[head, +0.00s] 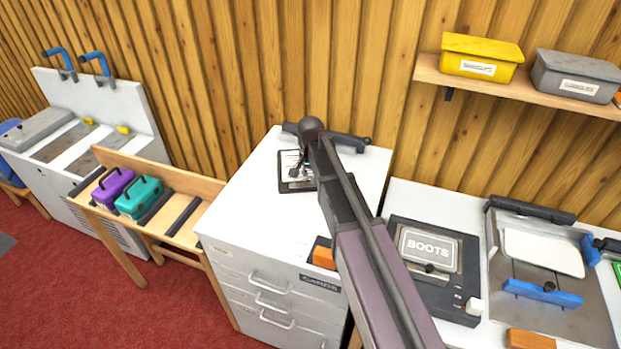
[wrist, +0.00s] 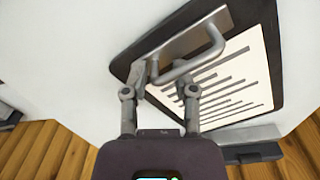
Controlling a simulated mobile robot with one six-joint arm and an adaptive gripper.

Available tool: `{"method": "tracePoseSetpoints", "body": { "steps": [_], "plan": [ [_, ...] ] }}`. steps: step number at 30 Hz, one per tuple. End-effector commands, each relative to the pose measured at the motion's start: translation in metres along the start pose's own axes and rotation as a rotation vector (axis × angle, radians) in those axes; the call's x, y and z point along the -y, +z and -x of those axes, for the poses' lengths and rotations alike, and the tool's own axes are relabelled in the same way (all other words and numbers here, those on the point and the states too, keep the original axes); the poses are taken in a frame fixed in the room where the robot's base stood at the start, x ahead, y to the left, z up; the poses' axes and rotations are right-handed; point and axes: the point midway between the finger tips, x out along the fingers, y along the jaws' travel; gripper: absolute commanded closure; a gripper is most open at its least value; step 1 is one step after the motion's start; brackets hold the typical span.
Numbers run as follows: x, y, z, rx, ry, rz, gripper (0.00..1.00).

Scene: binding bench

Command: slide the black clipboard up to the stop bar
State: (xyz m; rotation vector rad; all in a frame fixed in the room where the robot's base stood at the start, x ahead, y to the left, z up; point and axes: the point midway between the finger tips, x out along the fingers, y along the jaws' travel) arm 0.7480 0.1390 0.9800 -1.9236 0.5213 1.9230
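The black clipboard (head: 284,184) lies on the white top of a drawer cabinet, with a printed sheet on it. In the wrist view its black board (wrist: 268,20) carries a grey metal clip with a looped handle (wrist: 205,52). My gripper (wrist: 165,84) is open, its two fingers apart over the clip end, close to the handle's near end; I cannot tell if they touch it. In the head view my gripper (head: 303,170) is over the clipboard, hiding part of it. The dark stop bar (head: 345,141) runs along the cabinet's back edge, apart from the clipboard, partly behind my arm.
An orange block (head: 323,257) sits near the cabinet's front right. A BOOTS device (head: 428,252) stands on the bench to the right. A wooden rack (head: 208,188) with purple and teal boxes is at left. The cabinet top left of the clipboard is clear.

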Motion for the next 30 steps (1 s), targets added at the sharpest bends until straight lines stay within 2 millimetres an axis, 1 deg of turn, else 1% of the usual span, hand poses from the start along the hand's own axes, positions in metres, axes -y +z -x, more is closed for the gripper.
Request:
{"method": "tracePoseSetpoints", "body": {
  "steps": [1,2,20,30],
  "plan": [
    [0.0,0.0,0.0,0.0,0.0,0.0,0.93],
    [0.0,0.0,0.0,0.0,0.0,0.0,1.0],
    [-0.001,-0.002,0.0,0.0,0.0,0.0,1.0],
    [-0.008,-0.015,0.0,0.0,0.0,0.0,1.0]
  ]
}}
